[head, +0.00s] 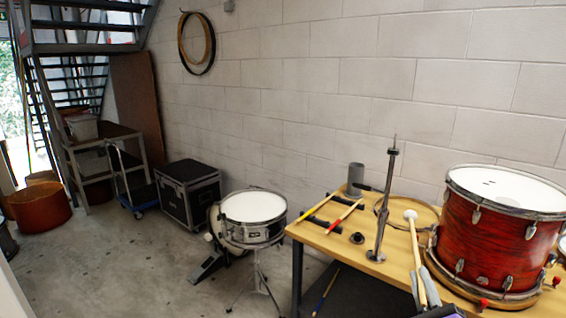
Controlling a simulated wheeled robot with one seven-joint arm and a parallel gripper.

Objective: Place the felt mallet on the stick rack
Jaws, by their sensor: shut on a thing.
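The felt mallet (411,216) has a pale round head and a light wooden shaft. It is near upright in the picture, head up, at the right part of the bench. My gripper (424,285) comes in from the bottom edge and is shut on the mallet's shaft, below the head. The stick rack (320,222) is a pair of dark bars on the bench's left part. A yellow-ended stick (318,208) and a red-marked stick (342,218) lie across it. My gripper is to the right of the rack and nearer to me.
A metal stand with a vertical rod (383,215) rises between the rack and the mallet. A grey cup-like holder (355,178) stands behind the rack, and a small black disc (357,238) lies in front. A red drum (497,235) fills the bench's right side. A wooden hoop (425,207) lies behind the mallet.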

